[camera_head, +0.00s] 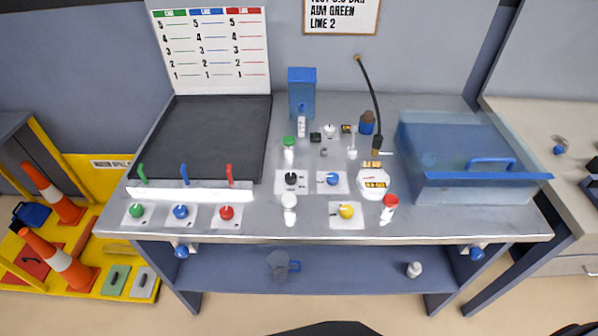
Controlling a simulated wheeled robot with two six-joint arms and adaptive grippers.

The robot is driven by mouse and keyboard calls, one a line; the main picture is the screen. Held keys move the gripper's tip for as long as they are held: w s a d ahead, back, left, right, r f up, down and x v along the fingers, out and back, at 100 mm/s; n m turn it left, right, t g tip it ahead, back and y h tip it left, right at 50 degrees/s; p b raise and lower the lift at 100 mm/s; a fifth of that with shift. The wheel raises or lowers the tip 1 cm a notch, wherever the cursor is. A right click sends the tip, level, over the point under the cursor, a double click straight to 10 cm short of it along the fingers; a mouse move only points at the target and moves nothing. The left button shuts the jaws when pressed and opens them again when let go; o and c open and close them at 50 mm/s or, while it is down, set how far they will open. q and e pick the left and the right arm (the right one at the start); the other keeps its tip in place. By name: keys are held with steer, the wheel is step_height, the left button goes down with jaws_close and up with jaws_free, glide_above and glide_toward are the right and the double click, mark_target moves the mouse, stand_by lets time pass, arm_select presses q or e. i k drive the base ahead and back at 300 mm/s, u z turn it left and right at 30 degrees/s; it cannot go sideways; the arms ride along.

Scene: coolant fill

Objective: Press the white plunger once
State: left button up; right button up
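Several small white parts stand on the grey workbench (250,222), and I cannot tell for certain which is the plunger. A slim upright white part (352,150) stands right of the middle, with a rounded foot. A small white knob (330,130) sits to its left and a little farther back. A white capped bottle (290,209) stands near the front edge. Neither of my grippers shows in the head view, and nothing of mine touches these parts.
Green, blue and red knobs (181,211) line the front left. A black knob (291,178), a blue knob (333,179) and a yellow knob (346,211) are mid-bench. A red-capped bottle (389,207) stands right of them. A clear blue bin (435,180) fills the right side.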

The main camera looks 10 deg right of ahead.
mark_target(289, 200)
steer(key=z, duration=1.8)
steer(key=k, duration=1.1)
steer(key=u, duration=1.85)
steer(key=i, duration=0.5)
steer(key=u, duration=0.1)
